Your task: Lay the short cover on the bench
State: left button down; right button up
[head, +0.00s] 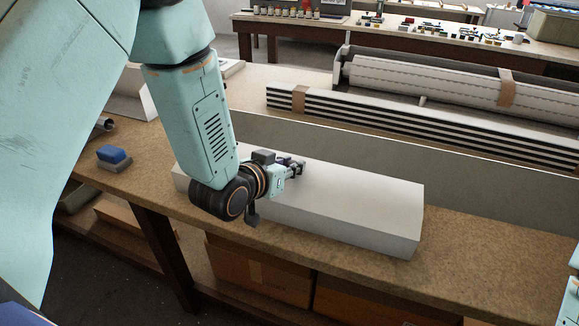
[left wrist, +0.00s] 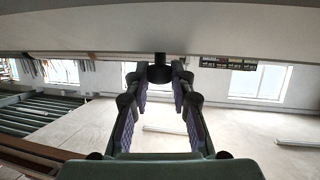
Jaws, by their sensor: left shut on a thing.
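The short cover is a long pale white box-like piece (head: 345,200) along the near bench (head: 460,245), in the middle of the head view. It looks level and appears to lie on the bench top, but I cannot tell for sure whether its underside touches. My left gripper (head: 294,168) is low over its top, shut on a small dark grip. In the left wrist view this dark grip (left wrist: 160,72) sits between the fingertips, against the pale cover surface (left wrist: 90,32). My right gripper is out of view; only a bit of teal arm shows at the right edge.
A blue block (head: 113,154) lies on the bench at left. Behind the cover runs a long grey upright panel (head: 400,165). Further back lie striped slats (head: 400,118) and a long pale shutter casing (head: 440,80). Cardboard boxes (head: 255,275) stand under the bench.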

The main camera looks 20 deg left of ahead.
pick_arm(q)
jog(key=shift+d+r, duration=0.1)
jog(key=shift+d, duration=0.15)
jog(key=c, duration=1.4)
grip_release()
jog(key=shift+s+d+r, duration=0.15)
jog(key=shift+d, duration=0.4)
jog(key=shift+o, duration=1.2)
jog(key=shift+a+f, duration=0.2)
jog(key=shift+a, duration=0.45)
jog(key=shift+s+d+r, duration=0.1)
jog(key=shift+d+r, duration=0.1)
jog(key=shift+d, duration=0.15)
jog(key=p+v, duration=0.5)
jog(key=v, duration=0.6)
jog(key=shift+s+a+r, duration=0.15)
jog(key=shift+s+r, duration=0.1)
jog(key=shift+s, duration=0.05)
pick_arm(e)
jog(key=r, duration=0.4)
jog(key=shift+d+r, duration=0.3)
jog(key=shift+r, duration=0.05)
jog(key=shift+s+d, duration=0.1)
